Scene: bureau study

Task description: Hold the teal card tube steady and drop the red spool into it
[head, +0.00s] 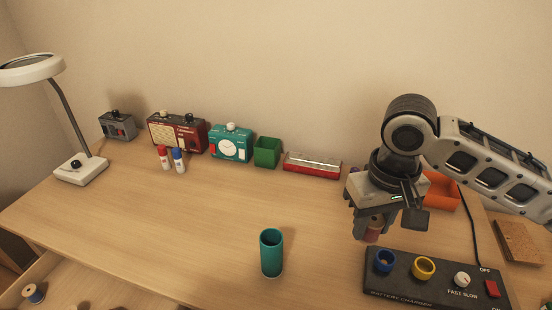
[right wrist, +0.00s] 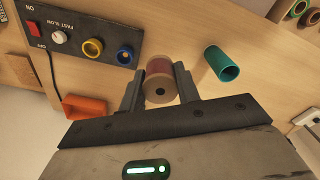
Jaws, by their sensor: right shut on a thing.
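The teal card tube (head: 271,253) stands upright on the desk near its front edge, open at the top. It also shows in the right wrist view (right wrist: 221,64), apart from the gripper. My right gripper (head: 372,228) is shut on the red spool (head: 373,231), which has pale wooden ends. In the right wrist view the spool (right wrist: 159,79) sits between the two fingers. The gripper holds it to the right of the tube, just behind the battery charger. My left gripper is not in view.
The black battery charger (head: 400,287) lies at the front right, with blue and yellow rings. An orange bin (head: 441,193) is behind my right arm. A green box (head: 267,152), teal timer (head: 231,145) and red-silver case (head: 312,165) line the back. The desk's middle is clear.

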